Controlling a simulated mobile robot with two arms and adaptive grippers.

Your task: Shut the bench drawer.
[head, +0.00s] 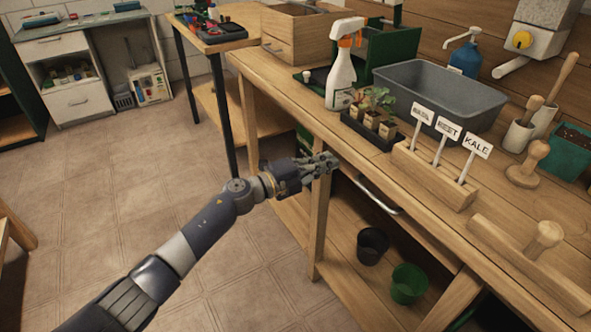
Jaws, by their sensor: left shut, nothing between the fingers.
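The wooden bench (250,73) runs along the right side of the head view. The bench drawer is under its front edge. Its curved metal handle (379,196) shows below the bench top, and no drawer interior is visible. I cannot tell from this angle whether the drawer front is flush. My left gripper (328,163) is shut and empty, at the bench's front edge near a front leg, to the left of the handle. I cannot tell whether it touches the bench. My right gripper is not in view.
A black pot (372,246) and a green pot (408,284) stand on the lower shelf. On the bench top are a spray bottle (341,75), a seedling tray (364,136), a grey tub (402,80) and a label holder (432,178). The tiled floor left of the bench is clear.

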